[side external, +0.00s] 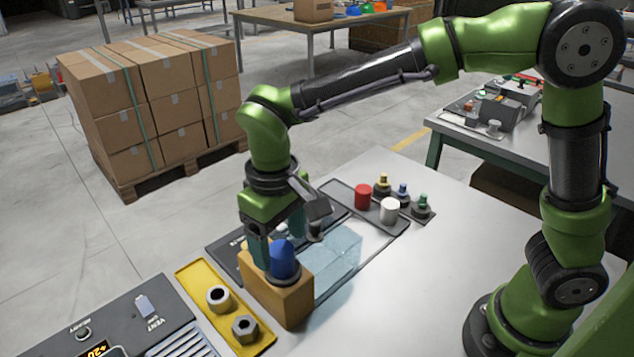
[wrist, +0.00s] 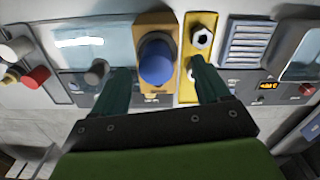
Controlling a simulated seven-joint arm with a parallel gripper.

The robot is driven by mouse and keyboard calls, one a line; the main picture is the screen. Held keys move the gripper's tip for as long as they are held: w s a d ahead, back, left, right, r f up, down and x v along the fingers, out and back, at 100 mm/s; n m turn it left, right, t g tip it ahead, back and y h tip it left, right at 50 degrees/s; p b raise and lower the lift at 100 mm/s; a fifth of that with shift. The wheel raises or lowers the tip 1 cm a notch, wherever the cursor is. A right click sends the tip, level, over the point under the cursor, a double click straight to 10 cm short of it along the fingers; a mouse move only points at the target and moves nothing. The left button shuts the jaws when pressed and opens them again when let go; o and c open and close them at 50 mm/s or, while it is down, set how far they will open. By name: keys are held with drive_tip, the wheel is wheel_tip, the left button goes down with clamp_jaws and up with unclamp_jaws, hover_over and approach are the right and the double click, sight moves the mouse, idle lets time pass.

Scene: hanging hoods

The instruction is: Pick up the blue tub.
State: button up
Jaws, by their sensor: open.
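The blue tub (side external: 284,262) has a rounded top and sits upright on a tan block (side external: 285,300). In the wrist view the blue tub (wrist: 157,62) lies ahead of my gripper (wrist: 160,78), between the lines of the two spread green fingers and nearer the left one. In the side view my gripper (side external: 277,245) points down just behind the tub, with one finger at its left edge. The jaws are open and hold nothing. I cannot tell whether a finger touches the tub.
A clear bluish hood (side external: 340,255) stands right of the block. A red cylinder (side external: 362,196), a white cylinder (side external: 390,210) and several small knobbed pieces stand behind. The bench's right part is clear.

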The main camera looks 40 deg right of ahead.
sight(282, 249)
drive_tip(key=f, duration=0.4)
drive_tip(key=shift+w+d+f, duration=0.15)
drive_tip(key=shift+d+f, duration=0.2)
drive_tip(key=c, duration=1.1)
drive_tip(key=shift+r, duration=0.1)
